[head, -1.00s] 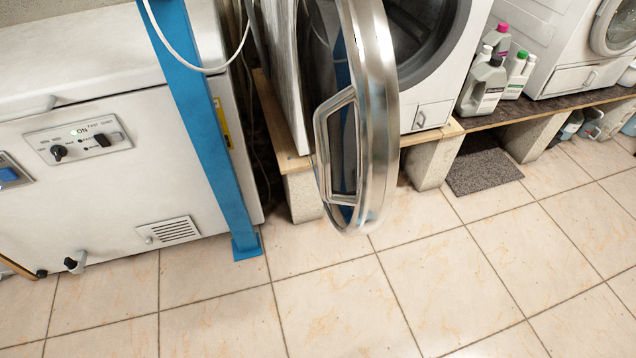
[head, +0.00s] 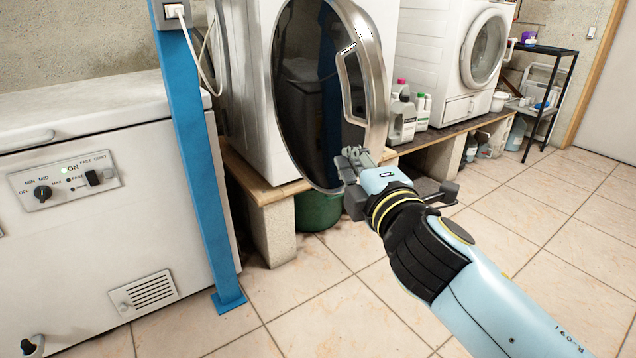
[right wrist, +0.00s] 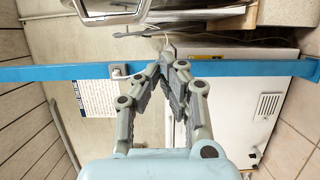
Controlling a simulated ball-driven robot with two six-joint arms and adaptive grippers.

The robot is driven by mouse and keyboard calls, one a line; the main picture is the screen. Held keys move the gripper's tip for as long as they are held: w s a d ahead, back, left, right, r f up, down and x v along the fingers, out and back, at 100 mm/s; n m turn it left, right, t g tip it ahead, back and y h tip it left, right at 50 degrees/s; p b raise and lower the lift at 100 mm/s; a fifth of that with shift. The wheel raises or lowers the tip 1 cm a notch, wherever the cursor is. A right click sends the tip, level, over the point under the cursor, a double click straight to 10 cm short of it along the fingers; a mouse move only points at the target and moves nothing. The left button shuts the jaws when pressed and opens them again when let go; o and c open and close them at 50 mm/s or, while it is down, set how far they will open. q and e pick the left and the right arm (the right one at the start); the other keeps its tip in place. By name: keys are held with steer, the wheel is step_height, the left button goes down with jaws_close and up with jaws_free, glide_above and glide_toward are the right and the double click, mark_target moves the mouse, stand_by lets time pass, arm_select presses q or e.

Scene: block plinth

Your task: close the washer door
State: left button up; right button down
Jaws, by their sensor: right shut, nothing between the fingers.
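The washer door (head: 300,95) is a round dark glass disc with a chrome rim and a handle (head: 350,85). It stands open, swung out in front of the white washer (head: 246,100), and hides the drum opening in the head view. My right gripper (head: 352,158) is shut and empty at the lower right part of the door rim; I cannot tell whether it touches. In the right wrist view its fingers (right wrist: 168,58) meet, and chrome of the door (right wrist: 205,12) shows at the top edge. My left gripper is not in view.
A blue post (head: 200,150) stands left of the washer, beside a white chest freezer (head: 90,240). The washer rests on a wooden plank (head: 262,185) on blocks. Bottles (head: 402,120) and another white machine (head: 450,50) are to the right. The tiled floor in front is clear.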

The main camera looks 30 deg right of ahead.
mark_target(351, 139)
steer(key=w+d, duration=0.2)
steer(key=w, duration=0.1)
steer(key=w+d+f, duration=0.1)
steer(key=w+d, duration=0.1)
steer(key=w, duration=0.1)
steer(key=w+d+b, duration=0.1)
steer(key=w+d, duration=0.1)
steer(key=w, duration=0.2)
steer(key=shift+d+f, duration=0.2)
steer(key=shift+f, duration=0.2)
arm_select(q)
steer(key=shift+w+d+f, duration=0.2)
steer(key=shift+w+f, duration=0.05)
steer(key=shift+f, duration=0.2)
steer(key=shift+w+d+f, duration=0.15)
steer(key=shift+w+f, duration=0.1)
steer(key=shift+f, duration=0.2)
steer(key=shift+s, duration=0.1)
arm_select(e)
steer(key=shift+d, duration=0.15)
